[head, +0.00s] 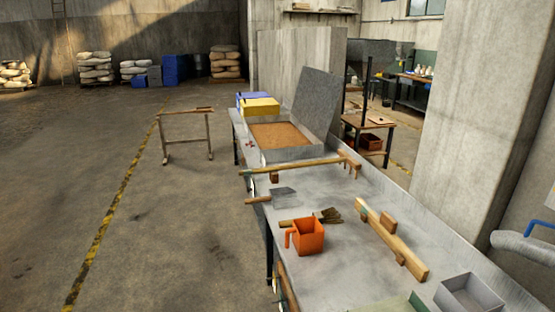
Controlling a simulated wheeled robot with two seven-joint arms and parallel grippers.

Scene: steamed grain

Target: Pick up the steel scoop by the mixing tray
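A steel scoop (284,195) with a short wooden handle lies on the long grey table in the head view. Its handle points left and reaches the table's left edge. Beyond it stands a grey mixing tray (290,155) holding brown grain, with a tall grey panel upright at its right side. A long wooden bar lies between the scoop and the tray. Neither of my grippers shows in the head view.
An orange mug (308,238) and a brush (328,215) lie nearer than the scoop. A wooden beam (390,238) lies to the right, and an open grey box (468,295) stands at the near right. Yellow and blue boxes (260,107) stand behind the tray.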

